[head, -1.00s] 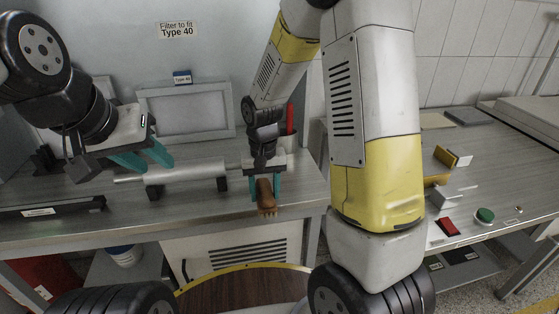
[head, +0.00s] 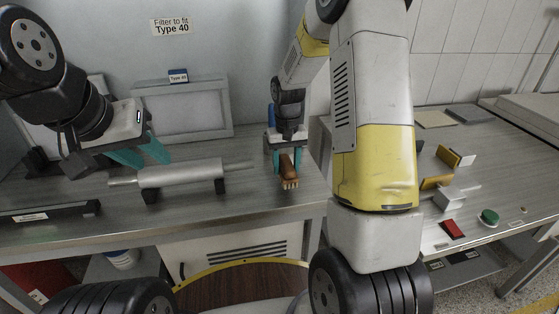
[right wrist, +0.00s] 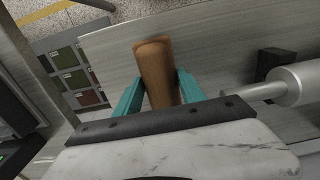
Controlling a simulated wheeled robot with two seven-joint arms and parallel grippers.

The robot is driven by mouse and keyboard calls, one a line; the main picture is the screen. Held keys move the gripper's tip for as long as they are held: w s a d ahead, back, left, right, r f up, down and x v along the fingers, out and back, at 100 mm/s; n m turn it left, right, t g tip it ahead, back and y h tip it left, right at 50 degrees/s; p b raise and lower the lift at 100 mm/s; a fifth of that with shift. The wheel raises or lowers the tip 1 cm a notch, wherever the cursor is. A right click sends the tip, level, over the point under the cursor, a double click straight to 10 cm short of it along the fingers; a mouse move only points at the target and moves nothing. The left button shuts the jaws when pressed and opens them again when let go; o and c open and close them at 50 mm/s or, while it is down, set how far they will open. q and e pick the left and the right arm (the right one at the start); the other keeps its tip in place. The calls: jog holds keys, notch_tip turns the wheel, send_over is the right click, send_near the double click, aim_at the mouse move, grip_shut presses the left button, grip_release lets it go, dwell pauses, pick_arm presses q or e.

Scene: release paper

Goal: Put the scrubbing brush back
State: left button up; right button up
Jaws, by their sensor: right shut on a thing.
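The scrubbing brush (head: 289,170) has a brown wooden body with pale bristles at its near lower end. My right gripper (head: 287,158) is shut on it, over the right end of the metal bench. In the right wrist view the brush's brown body (right wrist: 155,70) stands between the two teal fingers of the right gripper (right wrist: 160,95). I cannot tell whether the brush touches the bench top. My left gripper (head: 141,154) is empty at the left, its teal fingers apart, above the bench behind the roller.
A metal roller (head: 180,173) lies on black supports left of the brush. A framed filter panel (head: 182,108) leans on the back wall. A side table (head: 485,180) at the right holds a red block (head: 452,229), a green button (head: 489,216) and small yellow pieces.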

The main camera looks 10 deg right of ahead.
jog(key=shift+w+d, duration=0.25)
jog(key=shift+d, duration=0.05)
jog(key=shift+w+d+f, duration=0.15)
jog(key=shift+f, duration=1.65)
jog(key=shift+f, duration=0.1)
jog(key=o, duration=1.3)
